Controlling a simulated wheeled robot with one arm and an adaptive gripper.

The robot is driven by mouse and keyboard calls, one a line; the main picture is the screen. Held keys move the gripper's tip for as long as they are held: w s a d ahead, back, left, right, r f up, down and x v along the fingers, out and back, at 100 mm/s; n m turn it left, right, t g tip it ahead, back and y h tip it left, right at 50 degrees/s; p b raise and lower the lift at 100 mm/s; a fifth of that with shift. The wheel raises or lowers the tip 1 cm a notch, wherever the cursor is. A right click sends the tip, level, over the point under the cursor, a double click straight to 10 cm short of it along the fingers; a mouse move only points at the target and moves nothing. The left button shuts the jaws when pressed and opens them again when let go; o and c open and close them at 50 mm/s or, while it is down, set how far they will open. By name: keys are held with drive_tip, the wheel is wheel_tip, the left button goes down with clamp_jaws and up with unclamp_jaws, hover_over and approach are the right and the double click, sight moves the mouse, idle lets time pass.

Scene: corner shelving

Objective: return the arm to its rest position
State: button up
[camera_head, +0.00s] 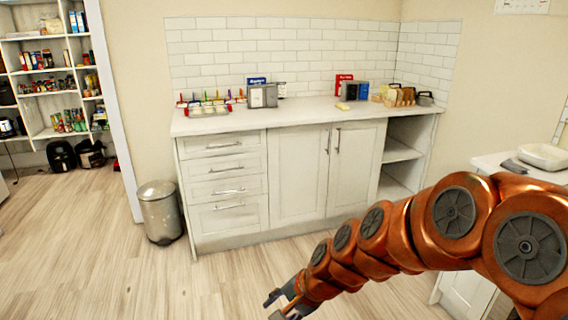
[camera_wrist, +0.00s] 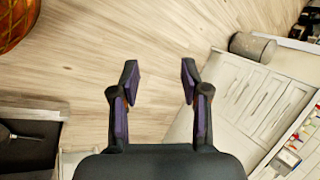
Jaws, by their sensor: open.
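My gripper (camera_head: 289,302) is at the bottom middle of the head view, at the end of my copper-coloured arm, which reaches in from the right. In the wrist view my gripper (camera_wrist: 159,80) shows two dark fingers with purple inner pads. The fingers are apart, and nothing is between them. Wooden floor lies behind them in the picture. The arm is bent and hangs in front of the white cabinet (camera_head: 297,180), low over the floor, and touches nothing that I can see.
The counter (camera_head: 300,112) holds small coloured items, a toaster (camera_head: 263,96) and a bread rack (camera_head: 400,96). A metal bin (camera_head: 160,212) stands left of the cabinet. A white side counter (camera_head: 490,165) with a dish (camera_head: 543,156) is at right. Floor (camera_head: 100,260) at left is clear.

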drive_tip(key=s+d+r+n+g+h+p, duration=0.1)
drive_tip(key=s+d+r+p, duration=0.3)
drive_tip(key=s, duration=0.4)
drive_tip(key=s+d+r+n+g+h+p, duration=0.2)
drive_tip(key=s+d+r+n+h+p, duration=0.1)
drive_tip(key=s+d+r, duration=0.4)
drive_tip(key=s+d+r+n+g+h+p, duration=0.1)
drive_tip(key=s+d+r+n+p, duration=0.2)
drive_tip(key=s+d+r, duration=0.3)
drive_tip(key=s+d+p, duration=0.1)
drive_tip(key=s+d, duration=0.1)
drive_tip(key=s, duration=0.2)
drive_tip(key=shift+r+n+g+h+p, duration=0.2)
drive_tip(key=shift+n+g+h+p, duration=0.1)
drive_tip(key=shift+h+p, duration=0.1)
drive_tip(key=shift+s+a, duration=0.1)
drive_tip(key=shift+a, duration=0.05)
